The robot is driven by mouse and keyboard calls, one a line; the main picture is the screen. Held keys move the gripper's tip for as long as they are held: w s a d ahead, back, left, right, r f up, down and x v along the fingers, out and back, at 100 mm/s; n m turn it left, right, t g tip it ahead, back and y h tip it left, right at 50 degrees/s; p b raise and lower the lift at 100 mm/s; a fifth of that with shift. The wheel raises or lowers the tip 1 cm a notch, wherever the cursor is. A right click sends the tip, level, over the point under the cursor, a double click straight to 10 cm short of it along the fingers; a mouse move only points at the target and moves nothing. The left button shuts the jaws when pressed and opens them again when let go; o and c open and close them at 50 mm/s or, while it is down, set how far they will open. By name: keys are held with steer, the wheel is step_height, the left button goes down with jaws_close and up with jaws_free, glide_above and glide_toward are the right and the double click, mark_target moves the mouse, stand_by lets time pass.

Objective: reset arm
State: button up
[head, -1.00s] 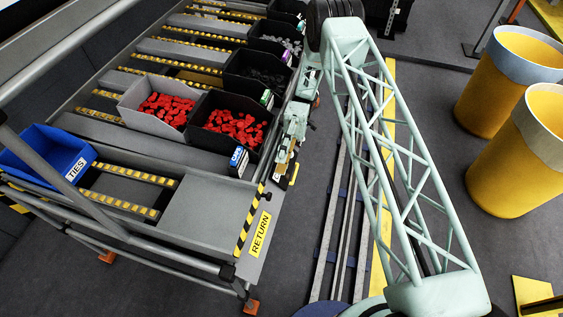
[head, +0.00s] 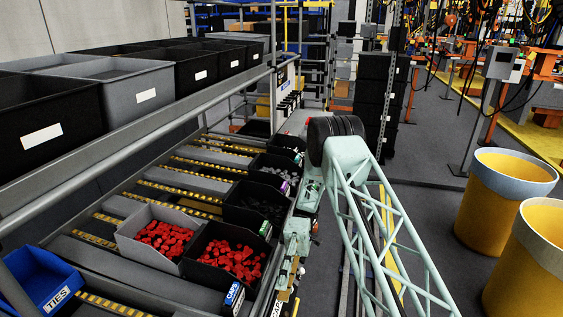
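My arm shows as a mint-green lattice link (head: 375,225) rising from the bottom right to a black ribbed joint (head: 334,136). Beyond the joint, mint-green wrist parts (head: 298,238) hang down along the right edge of the sloped rack. My gripper (head: 285,283) seems to be at their lower end, right of the black bin of red parts (head: 228,253). It is small and partly hidden, and its fingers cannot be made out. I see nothing clearly held.
A grey bin of red parts (head: 158,234), a blue TIES bin (head: 40,282) and darker bins (head: 255,205) sit on the rack. Large bins (head: 128,85) line an upper shelf at left. Yellow barrels (head: 503,203) stand at right. Floor (head: 425,215) between is clear.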

steer(key=s+d+r+m+t+h+b, duration=0.1)
steer(key=s+d+r+m+t, duration=0.15)
steer(key=r, duration=0.75)
steer(key=s+d+r+m+t, duration=0.2)
steer(key=s+d+r+t, duration=0.15)
steer(key=r, duration=0.55)
steer(key=s+d+r+m+t+h+b, duration=0.1)
steer(key=s+d+r+m+t, duration=0.2)
steer(key=r, duration=0.7)
steer(key=s+d+r+m+t, duration=0.2)
steer(key=s+d+t, duration=0.1)
steer(key=s, duration=0.4)
steer(key=s+d+r+m+t+h, duration=0.1)
steer(key=s+d+r+m+t, duration=0.1)
steer(key=s, duration=0.5)
steer(key=s+d+r+m+t+h+b, duration=0.1)
steer(key=s+d+r+m+t, duration=0.1)
steer(key=s+d+r+t, duration=0.2)
steer(key=shift+s+d+t, duration=1.1)
steer(key=shift+s+d, duration=0.05)
steer(key=shift+s, duration=0.75)
steer(key=shift+m, duration=0.25)
steer(key=shift+c, duration=0.9)
